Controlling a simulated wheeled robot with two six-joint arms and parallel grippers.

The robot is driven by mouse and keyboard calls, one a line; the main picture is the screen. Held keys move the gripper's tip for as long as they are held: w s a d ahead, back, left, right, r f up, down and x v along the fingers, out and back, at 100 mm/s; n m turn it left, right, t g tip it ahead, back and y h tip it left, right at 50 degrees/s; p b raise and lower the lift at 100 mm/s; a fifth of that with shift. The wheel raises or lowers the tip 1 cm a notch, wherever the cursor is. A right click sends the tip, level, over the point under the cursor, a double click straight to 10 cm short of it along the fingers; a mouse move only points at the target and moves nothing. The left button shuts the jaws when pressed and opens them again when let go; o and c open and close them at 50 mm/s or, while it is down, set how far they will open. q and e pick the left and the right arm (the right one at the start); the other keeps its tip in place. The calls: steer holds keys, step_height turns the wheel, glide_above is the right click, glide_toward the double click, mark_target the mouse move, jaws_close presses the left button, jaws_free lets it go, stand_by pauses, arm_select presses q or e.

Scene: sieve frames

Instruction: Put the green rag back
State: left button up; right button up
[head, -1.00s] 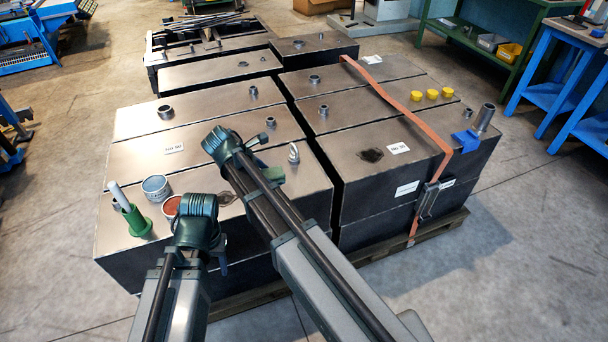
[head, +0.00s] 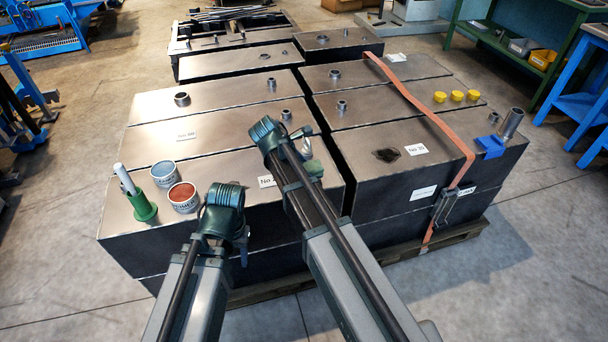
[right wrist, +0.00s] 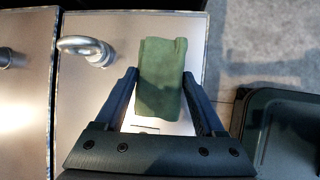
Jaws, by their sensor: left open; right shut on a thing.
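The green rag (right wrist: 160,80) is held between the fingers of my right gripper (right wrist: 162,98) in the right wrist view, above a metal tank top. A small part of the rag (head: 313,168) shows beside my right gripper in the head view. That gripper is over the right end of the front left tank (head: 115,215), near a metal lifting eye (right wrist: 85,48). My left gripper (head: 241,240) is lower, at that tank's front edge. It is open; its fingertips are mostly hidden behind the wrist.
A blue cloth (head: 490,146), yellow caps (head: 456,96), an orange strap (head: 425,112) and an upright pipe (head: 511,122) are at the right.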

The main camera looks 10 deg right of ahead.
steer(key=shift+f, duration=0.7)
arm_select(q)
steer(key=shift+a+f, duration=0.15)
steer(key=shift+f, duration=0.4)
arm_select(e)
steer(key=shift+r, duration=0.15)
arm_select(q)
steer(key=shift+f, duration=0.1)
arm_select(e)
steer(key=o, duration=1.2)
steer(key=shift+c, duration=0.2)
